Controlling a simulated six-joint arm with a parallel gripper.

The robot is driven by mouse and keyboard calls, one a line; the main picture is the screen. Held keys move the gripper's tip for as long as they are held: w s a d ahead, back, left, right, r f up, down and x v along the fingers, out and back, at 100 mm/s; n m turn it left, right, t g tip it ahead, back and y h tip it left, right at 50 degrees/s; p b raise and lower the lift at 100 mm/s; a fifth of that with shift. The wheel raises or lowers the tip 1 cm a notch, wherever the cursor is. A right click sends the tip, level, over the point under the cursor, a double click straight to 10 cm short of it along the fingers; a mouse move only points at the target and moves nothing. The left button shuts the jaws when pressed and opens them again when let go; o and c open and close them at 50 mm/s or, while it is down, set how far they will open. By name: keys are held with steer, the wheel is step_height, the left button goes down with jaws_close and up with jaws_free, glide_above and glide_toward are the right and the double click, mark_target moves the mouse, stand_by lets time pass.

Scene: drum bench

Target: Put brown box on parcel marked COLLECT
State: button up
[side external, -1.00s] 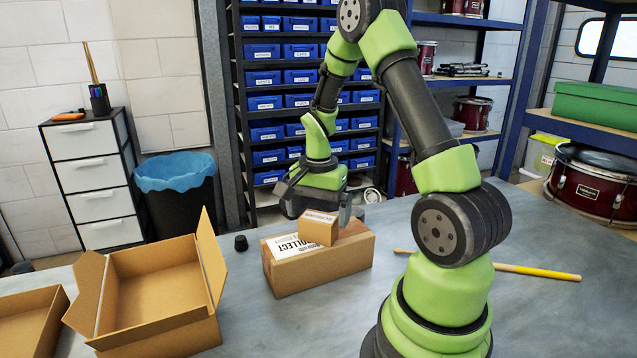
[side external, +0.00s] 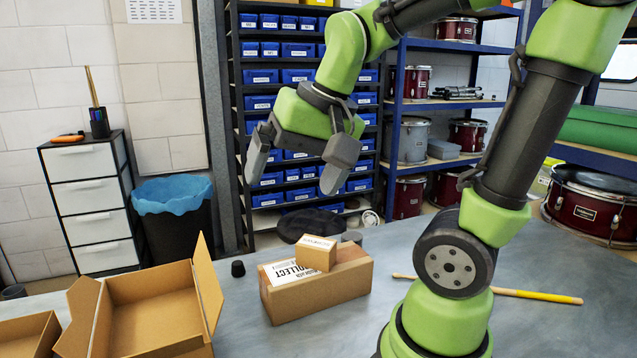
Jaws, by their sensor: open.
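The small brown box (side external: 316,257) rests on top of the larger cardboard parcel (side external: 318,297), whose white label (side external: 289,271) reads COLLECT. The box sits upright near the middle of the parcel's top and covers part of the label's right side. My gripper (side external: 292,178) is above the parcel and clear of the box. Its two fingers are spread wide with nothing between them.
An open cardboard box (side external: 150,310) stands to the left, with another partly cut off beside it. A small black object (side external: 238,268) lies left of the parcel. A yellow stick (side external: 520,295) lies on the grey bench at right. A blue-lined bin (side external: 172,195) stands behind.

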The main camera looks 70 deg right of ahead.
steer(key=s+a+r+n+t+y, duration=0.1)
steer(key=s+a+n+t, duration=0.1)
steer(key=s+a+n, duration=0.3)
steer(key=shift+a+y, duration=0.2)
steer(key=shift+y, duration=0.2)
